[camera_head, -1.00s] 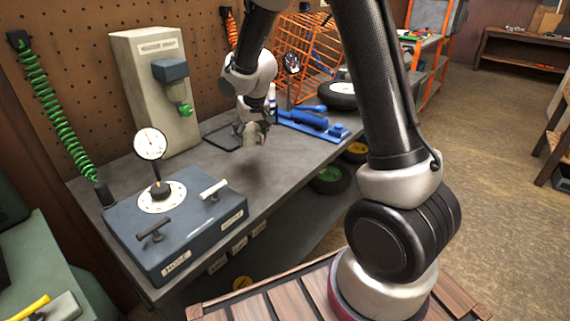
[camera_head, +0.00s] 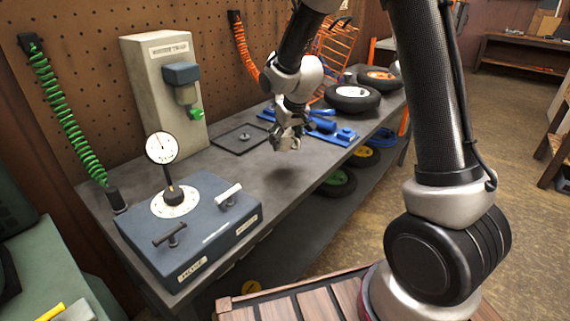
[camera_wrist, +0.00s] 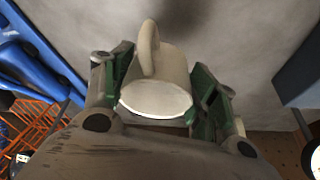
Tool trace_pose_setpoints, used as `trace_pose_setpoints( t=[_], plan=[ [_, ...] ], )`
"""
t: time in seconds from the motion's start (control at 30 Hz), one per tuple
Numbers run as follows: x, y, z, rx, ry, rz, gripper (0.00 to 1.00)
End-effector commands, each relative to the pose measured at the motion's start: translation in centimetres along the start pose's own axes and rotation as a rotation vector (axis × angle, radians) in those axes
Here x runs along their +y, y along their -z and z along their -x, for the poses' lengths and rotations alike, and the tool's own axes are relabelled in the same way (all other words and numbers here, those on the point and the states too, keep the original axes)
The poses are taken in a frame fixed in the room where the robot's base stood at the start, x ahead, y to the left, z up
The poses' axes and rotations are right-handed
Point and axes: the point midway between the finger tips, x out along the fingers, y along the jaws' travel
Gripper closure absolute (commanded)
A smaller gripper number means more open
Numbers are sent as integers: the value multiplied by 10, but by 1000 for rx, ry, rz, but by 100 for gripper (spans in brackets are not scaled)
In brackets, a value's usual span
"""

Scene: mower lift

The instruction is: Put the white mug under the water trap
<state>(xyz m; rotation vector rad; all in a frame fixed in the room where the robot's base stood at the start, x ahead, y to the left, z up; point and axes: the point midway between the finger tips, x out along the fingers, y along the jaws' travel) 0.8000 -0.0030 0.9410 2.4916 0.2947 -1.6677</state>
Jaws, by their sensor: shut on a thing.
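The white mug (camera_wrist: 173,72) is between the green-padded fingers of my gripper (camera_wrist: 162,88) in the wrist view, with its handle toward the top of the picture. My gripper (camera_head: 288,136) is shut on the mug and holds it above the grey bench in the head view; there the mug is small and partly hidden by the fingers. The water trap (camera_head: 186,93) hangs on the front of a tall beige cabinet (camera_head: 150,80) at the back of the bench, left of my gripper. It has a grey-blue head, a cloudy bowl and a green knob.
A flat dark tray (camera_head: 225,150) lies between the cabinet and my gripper. A blue tool (camera_head: 322,125) and wheels (camera_head: 352,97) lie behind and to the right. A blue-grey box with a dial gauge (camera_head: 185,222) fills the near left.

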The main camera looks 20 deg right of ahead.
Motion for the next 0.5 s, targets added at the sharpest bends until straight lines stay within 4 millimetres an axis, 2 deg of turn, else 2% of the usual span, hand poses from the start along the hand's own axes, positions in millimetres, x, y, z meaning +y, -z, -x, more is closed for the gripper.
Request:
trace_pose_setpoints(
  t=[0.1, 0.5],
  plan=[
    [0, -10, -23, -4, 0, 0, 66],
    [2, -27, -64, -2, -5, 1, 66]
  ],
)
